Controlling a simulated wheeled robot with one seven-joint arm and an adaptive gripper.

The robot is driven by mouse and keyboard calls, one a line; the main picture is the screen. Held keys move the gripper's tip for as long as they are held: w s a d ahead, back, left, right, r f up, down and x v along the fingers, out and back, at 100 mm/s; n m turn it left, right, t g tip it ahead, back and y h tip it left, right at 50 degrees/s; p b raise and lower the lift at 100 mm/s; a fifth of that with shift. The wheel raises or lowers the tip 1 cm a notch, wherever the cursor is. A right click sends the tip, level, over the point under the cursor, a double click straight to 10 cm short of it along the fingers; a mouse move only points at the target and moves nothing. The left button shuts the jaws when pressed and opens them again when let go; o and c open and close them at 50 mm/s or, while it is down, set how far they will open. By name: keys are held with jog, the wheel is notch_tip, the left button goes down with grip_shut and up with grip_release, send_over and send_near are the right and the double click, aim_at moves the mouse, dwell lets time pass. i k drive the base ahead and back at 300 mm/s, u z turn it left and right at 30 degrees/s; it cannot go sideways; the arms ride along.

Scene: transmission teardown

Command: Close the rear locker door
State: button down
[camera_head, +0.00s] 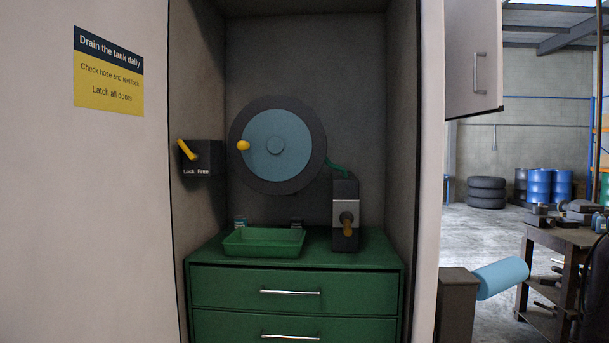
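A pale door panel (472,55) with a vertical bar handle (475,72) stands out at the upper right, beside the right edge of the open locker. It looks swung open; its top is cut off by the frame, and its hinge is not clearly visible. I cannot tell for sure that it is the rear locker door. The locker recess (355,60) is uncovered, showing its dark inner walls. My gripper is not in view.
Inside are a hose reel (275,145), a lock lever box (197,158), a green tray (264,243) and green drawers (290,288), seemingly shut. A light-blue roll (500,277) juts out at lower right, near a workbench (560,240). Open floor (485,235) lies beyond.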

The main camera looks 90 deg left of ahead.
aim_at(86, 250)
jog(key=k, duration=2.1)
jog(key=u, duration=2.2)
jog(key=i, duration=0.5)
jog(key=k, duration=0.5)
jog(key=z, duration=2.65)
jog(key=k, duration=0.55)
